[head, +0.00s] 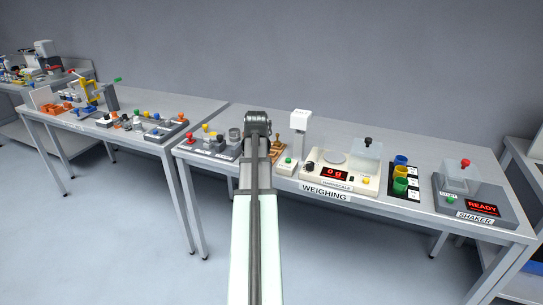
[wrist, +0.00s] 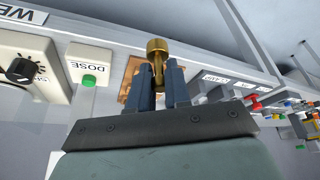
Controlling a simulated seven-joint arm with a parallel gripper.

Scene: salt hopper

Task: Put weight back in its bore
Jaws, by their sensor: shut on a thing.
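In the wrist view my gripper (wrist: 159,76) is shut on a brass weight (wrist: 157,47). The weight's wide round end stands out beyond the fingertips, and a narrower part runs down between the fingers. A brown wooden block (wrist: 130,70) lies behind the fingers and weight, largely hidden by them. In the head view the wooden block (head: 276,152) shows just right of my arm, with a brass-coloured upright part at it. My fingers are hidden there by my arm. No empty bore is visible, and I cannot tell whether the weight touches the block.
A DOSE box with a green button (wrist: 89,80) stands close beside the block. The weighing scale (head: 340,178), coloured cups (head: 401,172) and shaker (head: 475,200) stand to the right.

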